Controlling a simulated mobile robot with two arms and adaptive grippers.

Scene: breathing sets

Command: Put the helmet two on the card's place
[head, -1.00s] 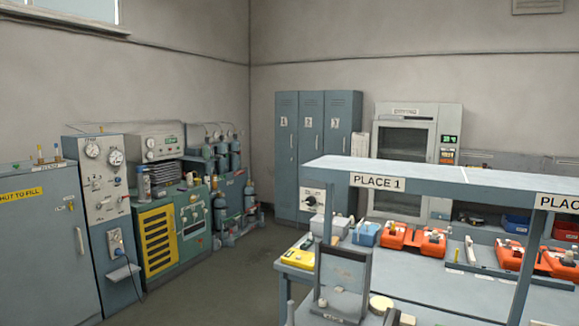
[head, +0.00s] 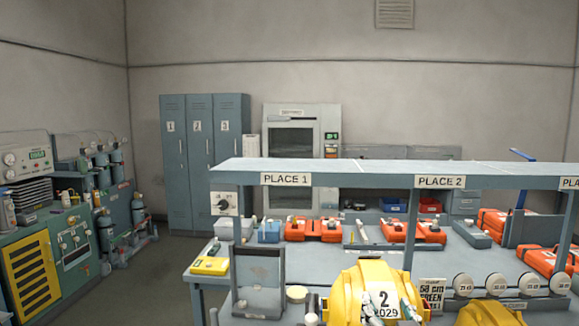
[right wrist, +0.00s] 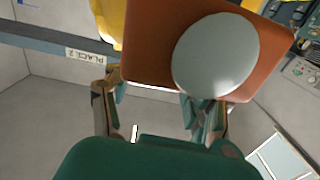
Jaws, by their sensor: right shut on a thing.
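Helmet two (head: 352,287) is yellow with a white label reading 2 and 2029, at the bottom centre of the head view. My right gripper (head: 392,309) is shut on it at its near side. In the right wrist view, the gripper (right wrist: 157,98) has its fingers at an orange-brown block with a grey disc, and yellow shell shows behind. A white card (head: 431,294) stands right of the helmet; it reads 58 cm and GREEN, its lower text unclear. Signs PLACE 1 (head: 286,179) and PLACE 2 (head: 439,182) hang on the shelf edge. My left gripper is out of view.
A second yellow helmet (head: 488,315) is cut off at the bottom edge. Round gauges (head: 496,284) stand right of the card. A grey upright stand (head: 258,280) and a yellow device (head: 210,265) are at left. Shelf posts (head: 411,230) and orange cases (head: 314,229) limit the room behind.

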